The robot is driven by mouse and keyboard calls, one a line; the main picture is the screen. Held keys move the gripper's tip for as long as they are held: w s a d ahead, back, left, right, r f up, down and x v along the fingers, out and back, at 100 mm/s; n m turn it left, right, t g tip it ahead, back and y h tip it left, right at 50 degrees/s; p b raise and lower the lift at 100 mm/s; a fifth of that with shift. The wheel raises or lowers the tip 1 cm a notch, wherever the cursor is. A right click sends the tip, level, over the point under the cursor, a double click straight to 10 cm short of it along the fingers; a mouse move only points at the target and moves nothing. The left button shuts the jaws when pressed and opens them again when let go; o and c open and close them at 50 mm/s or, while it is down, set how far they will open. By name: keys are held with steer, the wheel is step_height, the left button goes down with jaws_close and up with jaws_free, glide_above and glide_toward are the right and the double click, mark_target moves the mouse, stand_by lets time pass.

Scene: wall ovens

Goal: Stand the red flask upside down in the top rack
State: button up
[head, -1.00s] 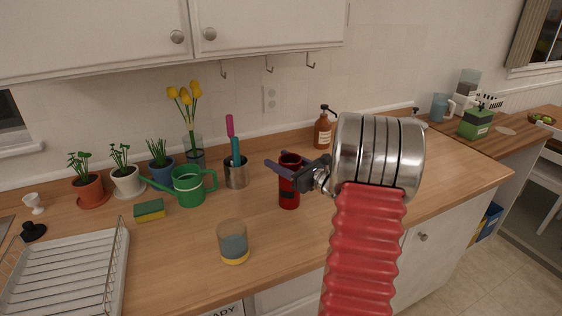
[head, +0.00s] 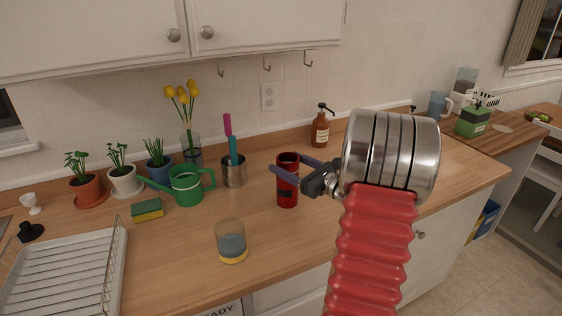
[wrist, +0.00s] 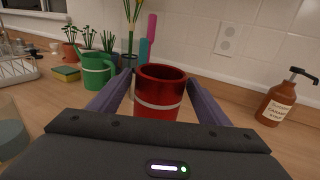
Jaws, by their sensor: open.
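A whitish dish rack (head: 62,268) with a wire side lies at the left front, cut by the picture's edge; no second tier is visible.
A glass tumbler (head: 231,240) stands in front left of the flask. A metal utensil cup (head: 234,175), green watering can (head: 188,186) and sponge (head: 147,210) lie toward the rack. Cabinets (head: 100,35) hang above.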

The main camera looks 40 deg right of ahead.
steer(key=s, duration=0.7)
steer(key=shift+s+d, duration=0.3)
steer(key=shift+s, duration=0.05)
stand_by(0.4)
